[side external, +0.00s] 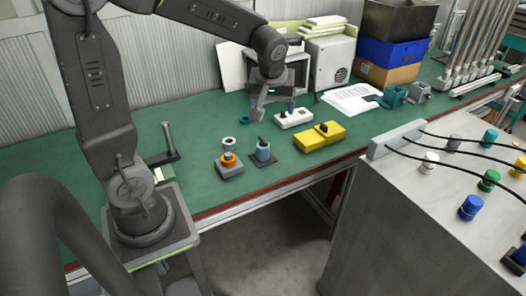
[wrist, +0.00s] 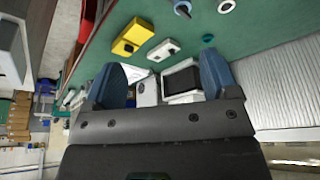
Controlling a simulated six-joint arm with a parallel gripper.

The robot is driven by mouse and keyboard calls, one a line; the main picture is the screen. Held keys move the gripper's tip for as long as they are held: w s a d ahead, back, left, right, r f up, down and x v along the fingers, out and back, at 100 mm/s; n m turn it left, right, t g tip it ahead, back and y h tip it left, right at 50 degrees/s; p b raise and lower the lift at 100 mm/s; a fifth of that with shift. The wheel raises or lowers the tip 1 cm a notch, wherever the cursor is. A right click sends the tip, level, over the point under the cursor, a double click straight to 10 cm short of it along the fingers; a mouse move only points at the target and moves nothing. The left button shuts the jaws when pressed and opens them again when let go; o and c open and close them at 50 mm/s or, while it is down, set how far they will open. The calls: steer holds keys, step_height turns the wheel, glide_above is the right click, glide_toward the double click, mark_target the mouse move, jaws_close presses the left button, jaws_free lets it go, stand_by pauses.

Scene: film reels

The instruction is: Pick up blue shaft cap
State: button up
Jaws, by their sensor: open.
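A blue cap-like cylinder (side external: 471,206) stands on the grey cabinet at the right, among other coloured ones. A grey-blue cylinder (side external: 263,152) stands on a dark base on the green bench; I cannot tell which of the two the task names. My gripper (side external: 273,109) is above the far part of the bench, beside the white switch box (side external: 294,118), and far from the cabinet. In the wrist view my gripper (wrist: 163,62) shows two blue fingers spread apart with nothing between them. The blue cylinder on the cabinet is not clearly seen in the wrist view.
A yellow box (side external: 320,137) and an orange-collared part on a grey block (side external: 229,168) sit on the green bench (side external: 205,188). A teal ring (side external: 244,120) lies nearby. Black cables cross above the cabinet (side external: 385,205) from a grey bar (side external: 396,139). Stacked bins (side external: 390,52) stand behind.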

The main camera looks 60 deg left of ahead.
mark_target(263, 139)
steer(key=w+a+f+n, duration=0.2)
steer(key=a+f, duration=0.2)
steer(key=f, duration=0.2)
steer(key=w+a+f+n+g, duration=0.1)
steer(key=w+a+f+n, duration=0.1)
steer(key=a+f, duration=0.3)
steer(key=w+a+f+n+g+y, duration=0.1)
steer(key=w+a+f+n, duration=0.1)
steer(key=a+f, duration=0.3)
steer(key=shift+w+a+f+n, duration=0.1)
steer(key=shift+w+f+n, duration=0.2)
steer(key=shift+f, duration=0.85)
steer(key=shift+w+a+f+n, duration=0.1)
steer(key=shift+f+n, duration=0.3)
steer(key=shift+f, duration=0.7)
steer(key=shift+s+a+x, duration=0.15)
steer(key=shift+s+x, duration=0.05)
steer(key=shift+x, duration=1.35)
steer(key=shift+s+a+x, duration=0.15)
steer(key=shift+x, duration=1.4)
steer(key=shift+r, duration=0.1)
steer(key=shift+c, duration=0.5)
steer(key=c, duration=1)
steer(key=shift+r, duration=0.1)
